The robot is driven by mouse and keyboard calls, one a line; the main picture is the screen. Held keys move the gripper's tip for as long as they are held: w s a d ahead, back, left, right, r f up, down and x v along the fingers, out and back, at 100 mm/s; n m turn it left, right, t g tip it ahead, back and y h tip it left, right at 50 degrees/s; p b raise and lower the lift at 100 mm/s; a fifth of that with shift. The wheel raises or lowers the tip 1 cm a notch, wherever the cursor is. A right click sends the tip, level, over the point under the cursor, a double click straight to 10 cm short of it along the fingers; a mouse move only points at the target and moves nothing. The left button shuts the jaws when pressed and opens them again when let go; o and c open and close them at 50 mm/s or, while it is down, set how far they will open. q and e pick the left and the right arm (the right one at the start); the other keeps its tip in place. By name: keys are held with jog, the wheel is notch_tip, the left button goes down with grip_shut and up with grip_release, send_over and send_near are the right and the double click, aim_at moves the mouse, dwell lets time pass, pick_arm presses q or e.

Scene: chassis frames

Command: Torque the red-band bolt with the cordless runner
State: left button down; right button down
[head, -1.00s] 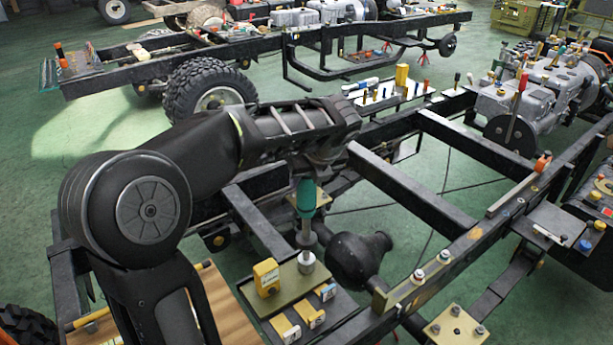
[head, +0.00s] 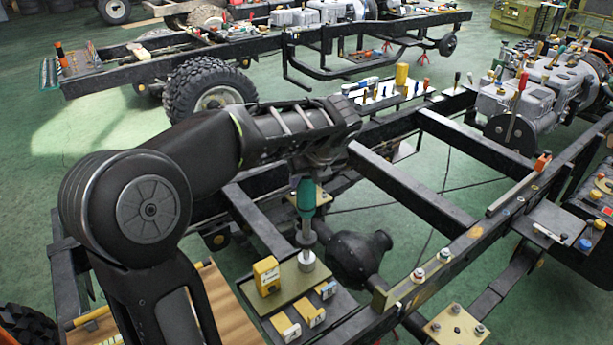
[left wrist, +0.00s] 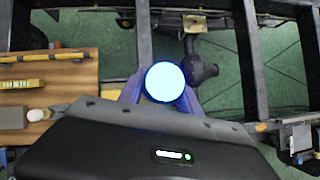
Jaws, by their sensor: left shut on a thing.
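My left gripper (head: 308,176) is shut on an upright tool with a green grip (head: 306,196), likely the cordless runner. Its grey shaft (head: 306,235) points down to a pale metal cylinder (head: 307,261) over an olive plate (head: 292,284); I cannot tell whether they touch. In the left wrist view the tool's end is a bright pale-blue disc (left wrist: 165,82) between the fingers. Bolts with reddish bases (head: 418,275) stand on a rail plate to the right; I cannot tell which is the red-band bolt. My right gripper is not in view.
A yellow block (head: 266,275) and numbered yellow tags (head: 310,315) sit beside the cylinder. A round black housing (head: 355,258) lies just right of it. Black chassis rails and crossmembers (head: 410,190) surround the area. A plate with several bolts (head: 455,325) is at the lower right.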

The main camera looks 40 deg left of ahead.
pick_arm(q)
jog(key=shift+f+p, duration=0.2)
jog(key=shift+p, duration=0.35)
dwell(0.9)
jog(key=shift+r, duration=0.2)
dwell(0.4)
jog(key=shift+r+p, duration=1.55)
jog(key=shift+p, duration=0.1)
notch_tip(320, 180, up, 5)
jog(key=p, duration=0.5)
jog(key=shift+w, duration=0.1)
